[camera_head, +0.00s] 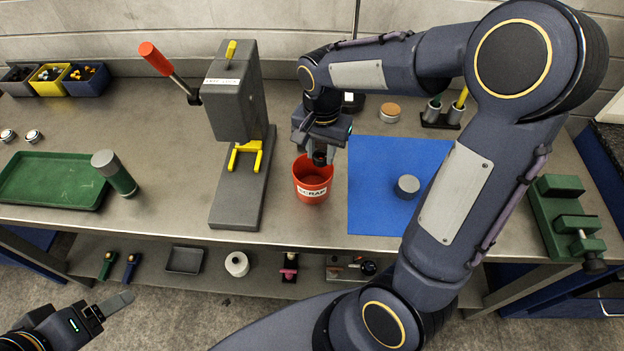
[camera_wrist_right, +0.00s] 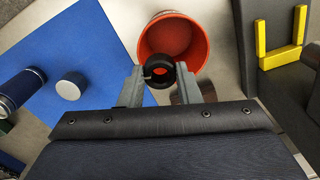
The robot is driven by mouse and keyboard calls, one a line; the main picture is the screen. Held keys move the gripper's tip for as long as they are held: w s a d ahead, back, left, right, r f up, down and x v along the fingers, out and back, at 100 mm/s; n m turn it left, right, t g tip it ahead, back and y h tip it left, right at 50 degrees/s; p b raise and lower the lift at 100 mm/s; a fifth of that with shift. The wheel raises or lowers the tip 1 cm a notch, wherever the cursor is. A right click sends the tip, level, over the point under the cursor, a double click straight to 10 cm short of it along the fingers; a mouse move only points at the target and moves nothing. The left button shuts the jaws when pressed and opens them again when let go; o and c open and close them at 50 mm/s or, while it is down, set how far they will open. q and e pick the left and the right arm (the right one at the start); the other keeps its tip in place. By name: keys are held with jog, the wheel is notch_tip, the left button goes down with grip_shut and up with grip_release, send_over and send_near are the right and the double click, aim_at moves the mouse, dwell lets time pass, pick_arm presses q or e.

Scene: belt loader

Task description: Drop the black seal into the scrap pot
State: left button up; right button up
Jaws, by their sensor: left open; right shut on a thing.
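The scrap pot (camera_head: 312,186) is a red open pot labelled SCRAP, standing on the bench just right of the grey press. It also shows in the right wrist view (camera_wrist_right: 192,27). My right gripper (camera_head: 321,153) is shut on the black seal (camera_head: 319,159), a black ring that sits between the fingertips in the right wrist view (camera_wrist_right: 149,76). The seal is above the back right part of the pot in the head view. Its exact height over the rim is hard to tell. My left gripper (camera_head: 112,309) is open and empty, low at the left, in front of the bench.
The grey press (camera_head: 232,95) with a yellow fork stands left of the pot. A blue mat (camera_head: 372,215) with a grey round piece (camera_head: 406,187) lies to the right. A green tray (camera_head: 50,181) and a grey-green cylinder (camera_head: 115,173) are at the left. A green vise (camera_head: 566,215) is far right.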

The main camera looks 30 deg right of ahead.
notch_tip(320, 180, down, 4)
jog(key=shift+r+b, duration=0.15)
jog(key=shift+b, duration=1)
jog(key=o, duration=1)
jog(key=shift+o, duration=0.2)
jog(key=shift+r, duration=0.15)
notch_tip(320, 180, up, 8)
jog(key=shift+s, duration=0.1)
